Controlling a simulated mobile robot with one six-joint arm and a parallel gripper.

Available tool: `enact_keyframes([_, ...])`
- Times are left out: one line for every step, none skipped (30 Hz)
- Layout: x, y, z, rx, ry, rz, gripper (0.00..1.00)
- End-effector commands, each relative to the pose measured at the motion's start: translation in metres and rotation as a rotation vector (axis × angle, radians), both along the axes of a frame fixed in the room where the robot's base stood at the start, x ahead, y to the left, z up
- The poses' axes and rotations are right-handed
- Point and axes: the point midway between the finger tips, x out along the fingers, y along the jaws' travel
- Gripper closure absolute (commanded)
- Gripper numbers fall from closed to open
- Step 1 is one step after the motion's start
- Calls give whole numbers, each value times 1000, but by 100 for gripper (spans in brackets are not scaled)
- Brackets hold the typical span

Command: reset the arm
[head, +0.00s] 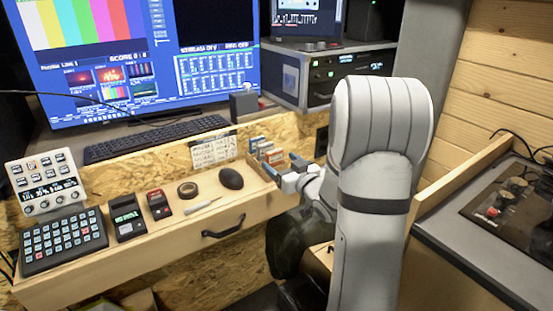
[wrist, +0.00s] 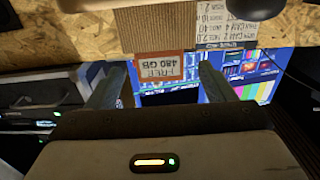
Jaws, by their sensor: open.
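My white arm rises in the right middle of the head view and hides part of the desk's right end. My gripper (head: 292,172) is at the desk's right end, beside a small wooden rack (head: 262,167) of upright cartridges (head: 270,152). In the wrist view my gripper (wrist: 158,82) shows two fingers spread apart with nothing held between them. A label reading "FREE 480 GB" (wrist: 158,66) lies beyond the gap between the fingertips. I cannot tell whether a finger touches the rack.
On the desk are a black mouse (head: 231,178), tape roll (head: 188,190), screwdriver (head: 202,207), two small devices (head: 128,216) and a button panel (head: 64,240). A keyboard (head: 157,138) and large monitor (head: 150,60) stand behind. A side counter (head: 500,240) is at right.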

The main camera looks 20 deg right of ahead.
Motion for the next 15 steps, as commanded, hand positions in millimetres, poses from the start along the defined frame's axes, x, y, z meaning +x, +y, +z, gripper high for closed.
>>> enact_keyframes([-10,-3,0,1,2,-3,24])
enact_keyframes([-14,-4,0,0,1,-3,24])
enact_keyframes([-20,-5,0,1,0,-3,24])
enact_keyframes([-23,-6,0,0,0,-3,24])
enact_keyframes([-27,-7,0,0,1,-3,24])
enact_keyframes([-30,-7,0,0,1,-2,24])
enact_keyframes([-33,-8,0,1,1,-1,24])
enact_keyframes([-34,-8,0,1,1,-1,24])
enact_keyframes([-36,-8,0,1,0,-1,24])
enact_keyframes([-36,-8,0,1,0,0,24])
enact_keyframes([-37,-8,0,1,0,0,24])
enact_keyframes([-37,-8,1,0,1,-1,24])
enact_keyframes([-37,-8,2,-3,4,-3,24])
enact_keyframes([-36,-7,4,-7,11,-7,24])
enact_keyframes([-36,-6,7,-17,22,-16,24])
